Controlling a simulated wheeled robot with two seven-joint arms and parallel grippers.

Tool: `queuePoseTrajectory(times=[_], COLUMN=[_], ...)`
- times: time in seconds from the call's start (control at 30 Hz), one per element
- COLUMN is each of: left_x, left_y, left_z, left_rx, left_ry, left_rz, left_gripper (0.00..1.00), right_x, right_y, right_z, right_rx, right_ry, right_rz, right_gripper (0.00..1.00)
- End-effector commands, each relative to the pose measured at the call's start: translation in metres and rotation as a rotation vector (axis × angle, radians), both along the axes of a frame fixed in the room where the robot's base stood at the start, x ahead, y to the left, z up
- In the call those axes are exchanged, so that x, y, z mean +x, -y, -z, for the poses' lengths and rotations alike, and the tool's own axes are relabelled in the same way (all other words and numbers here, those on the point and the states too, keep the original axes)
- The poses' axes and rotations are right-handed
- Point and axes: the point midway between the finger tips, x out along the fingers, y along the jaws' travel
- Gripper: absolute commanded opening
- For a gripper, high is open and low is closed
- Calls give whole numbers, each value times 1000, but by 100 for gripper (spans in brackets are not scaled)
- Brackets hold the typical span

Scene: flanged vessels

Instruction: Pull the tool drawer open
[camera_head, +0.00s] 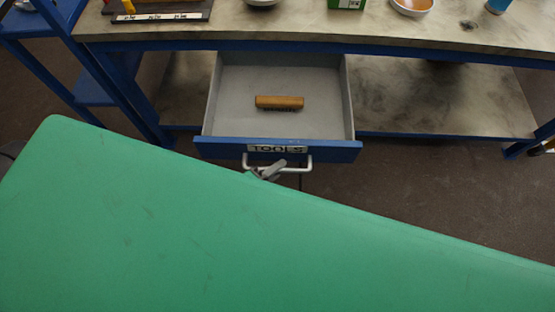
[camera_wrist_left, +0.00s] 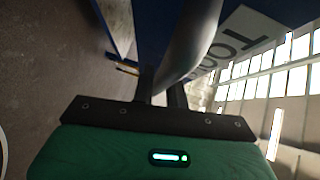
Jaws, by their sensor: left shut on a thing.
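The tool drawer (camera_head: 225,148) has a blue front with a "TOOLS" label and grey inner walls. It stands pulled out from under the workbench, its inside open to view. Its silver bar handle (camera_head: 302,169) runs across the front below the label. My left gripper (camera_head: 268,172) is at the left-middle part of the handle, mostly hidden by my green arm. In the left wrist view, the fingers (camera_wrist_left: 161,92) are shut around the handle (camera_wrist_left: 192,42), and part of the label shows beyond. My right gripper is not in view.
A wooden brush (camera_head: 279,102) lies in the drawer. The workbench top (camera_head: 290,25) holds a dark tray (camera_head: 160,12), a green box (camera_head: 346,4), an orange-filled bowl (camera_head: 411,6) and a blue cup (camera_head: 498,5). A lower shelf (camera_head: 440,100) is bare. Floor shows at the right.

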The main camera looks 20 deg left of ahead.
Motion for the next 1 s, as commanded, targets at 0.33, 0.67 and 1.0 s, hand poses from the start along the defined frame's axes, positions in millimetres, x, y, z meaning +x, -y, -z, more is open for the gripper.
queuePoseTrajectory(times=[0.33,0.67,1.0], left_x=[-1,-1,-4], left_y=[0,0,-1], left_z=[1,0,0], left_rx=[2,0,0], left_ry=[0,0,-1], left_rz=[-1,0,0], left_gripper=[0,36,36], right_x=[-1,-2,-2], right_y=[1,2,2], right_z=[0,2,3], right_rx=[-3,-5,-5], right_ry=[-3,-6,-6], right_rz=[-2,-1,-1], right_gripper=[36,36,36])
